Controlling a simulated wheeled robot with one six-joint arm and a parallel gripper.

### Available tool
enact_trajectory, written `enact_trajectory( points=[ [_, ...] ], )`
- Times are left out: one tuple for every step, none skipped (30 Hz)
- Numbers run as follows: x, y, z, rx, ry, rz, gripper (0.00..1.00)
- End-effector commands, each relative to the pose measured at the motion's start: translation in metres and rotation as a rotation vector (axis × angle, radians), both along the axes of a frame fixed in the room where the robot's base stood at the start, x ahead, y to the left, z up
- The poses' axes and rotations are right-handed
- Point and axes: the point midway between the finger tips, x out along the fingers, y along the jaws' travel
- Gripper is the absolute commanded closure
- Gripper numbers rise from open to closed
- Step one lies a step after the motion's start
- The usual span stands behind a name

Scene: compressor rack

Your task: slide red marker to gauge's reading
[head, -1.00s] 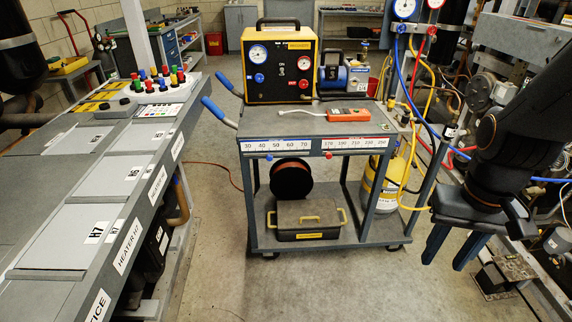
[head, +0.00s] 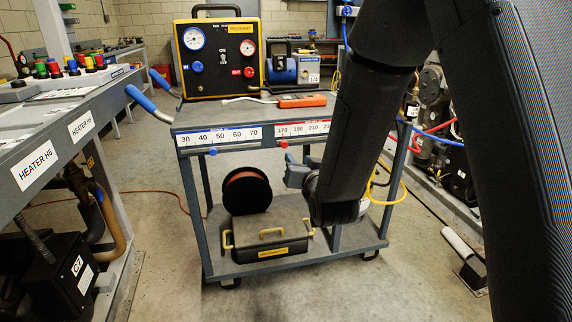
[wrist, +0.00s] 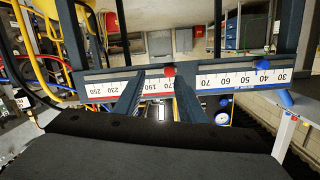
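The red marker (head: 284,144) sits on the lower edge of the red scale strip (head: 304,129), by the 170 mark. The red marker also shows in the wrist view (wrist: 169,71), where the picture is upside down. My gripper (head: 297,174) is in front of the cart, low and near the strip, partly hidden by my arm. In the wrist view my gripper (wrist: 157,76) is open, its two fingers apart, with the red marker between and beyond the tips, nearer the right one. The red-side gauge (head: 249,47) is on the yellow-black box; its needle is too small to read.
The blue marker (head: 213,152) sits under the blue scale (head: 218,136), left of the red one. A toolbox (head: 268,238) and cable reel (head: 247,190) stand on the lower shelf. A heater bench (head: 60,145) runs along the left. Floor before the cart is clear.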

Motion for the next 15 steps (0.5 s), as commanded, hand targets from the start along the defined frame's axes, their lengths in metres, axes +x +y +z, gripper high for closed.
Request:
enact_trajectory(
  points=[
    [0.004, 0.007, -0.008, 0.017, -0.038, 0.008, 0.63],
    [0.005, 0.010, -0.007, 0.026, -0.060, 0.011, 0.63],
    [0.006, 0.014, -0.007, 0.037, -0.085, 0.015, 0.63],
    [0.007, 0.016, -0.005, 0.044, -0.101, 0.016, 0.63],
    [0.007, 0.018, -0.005, 0.049, -0.113, 0.018, 0.63],
    [0.008, 0.019, -0.003, 0.055, -0.127, 0.020, 0.63],
    [0.009, 0.020, -0.003, 0.057, -0.132, 0.021, 0.63],
    [0.011, 0.021, -0.002, 0.060, -0.137, 0.021, 0.63],
    [0.014, 0.022, -0.001, 0.061, -0.141, 0.021, 0.63],
    [0.016, 0.023, -0.001, 0.062, -0.142, 0.021, 0.63],
    [0.019, 0.024, -0.001, 0.062, -0.142, 0.021, 0.63],
    [0.025, 0.025, 0.000, 0.062, -0.143, 0.021, 0.63],
    [0.029, 0.027, -0.001, 0.062, -0.143, 0.021, 0.63],
    [0.034, 0.028, -0.001, 0.062, -0.142, 0.021, 0.63],
    [0.040, 0.030, 0.000, 0.062, -0.143, 0.021, 0.63]
  ],
)
